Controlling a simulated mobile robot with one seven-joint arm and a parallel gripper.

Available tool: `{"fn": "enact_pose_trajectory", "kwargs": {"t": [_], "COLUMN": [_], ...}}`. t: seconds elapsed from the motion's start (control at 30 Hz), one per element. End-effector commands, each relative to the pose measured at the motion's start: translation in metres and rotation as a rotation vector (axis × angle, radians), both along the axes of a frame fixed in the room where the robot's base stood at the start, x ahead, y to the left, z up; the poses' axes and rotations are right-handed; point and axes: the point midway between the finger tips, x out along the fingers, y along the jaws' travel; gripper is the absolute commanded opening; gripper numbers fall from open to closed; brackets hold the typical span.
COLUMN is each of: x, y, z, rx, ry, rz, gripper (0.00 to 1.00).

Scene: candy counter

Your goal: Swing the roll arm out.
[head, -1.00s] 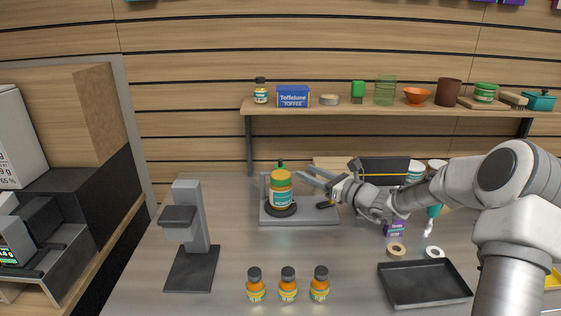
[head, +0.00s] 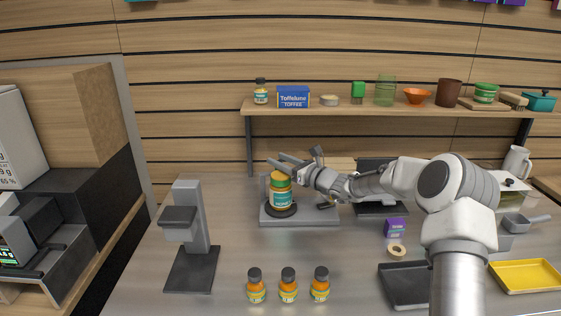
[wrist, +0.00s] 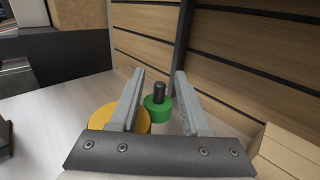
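A jar with a yellow-orange lid and teal label (head: 280,196) stands on a dark round disc (head: 281,210) on a grey machine base (head: 318,219). In the wrist view, its lid (wrist: 118,122) is under and beside the left finger. A green roller with a black peg on top (wrist: 158,107) stands behind the jar and appears to belong to the roll arm; the arm itself cannot be made out. My gripper (head: 279,161) is open and empty above the back of the jar. In the wrist view, the roller shows between its two fingers (wrist: 160,92), apart from both.
A wall shelf (head: 390,108) with several goods runs above the back of the counter. A grey stand (head: 192,235) is at left. Several small orange bottles (head: 288,285) stand in front, a dark tray (head: 403,285) at front right. A cardboard-coloured box (wrist: 285,150) is right of the gripper.

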Motion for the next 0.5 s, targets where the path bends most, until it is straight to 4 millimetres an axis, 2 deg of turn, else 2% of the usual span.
{"fn": "enact_pose_trajectory", "kwargs": {"t": [0.03, 0.2, 0.27, 0.5], "x": [-0.0001, -0.0001, -0.0001, -0.0002], "y": [-0.0001, -0.0001, -0.0001, -0.0002], "z": [-0.0001, 0.0, 0.0, 0.0], "rx": [0.0, 0.0, 0.0, 0.0], "ry": [0.0, 0.0, 0.0, 0.0], "rz": [0.0, 0.0, 0.0, 0.0], "gripper": [0.4, 0.09, 0.0, 0.0]}}
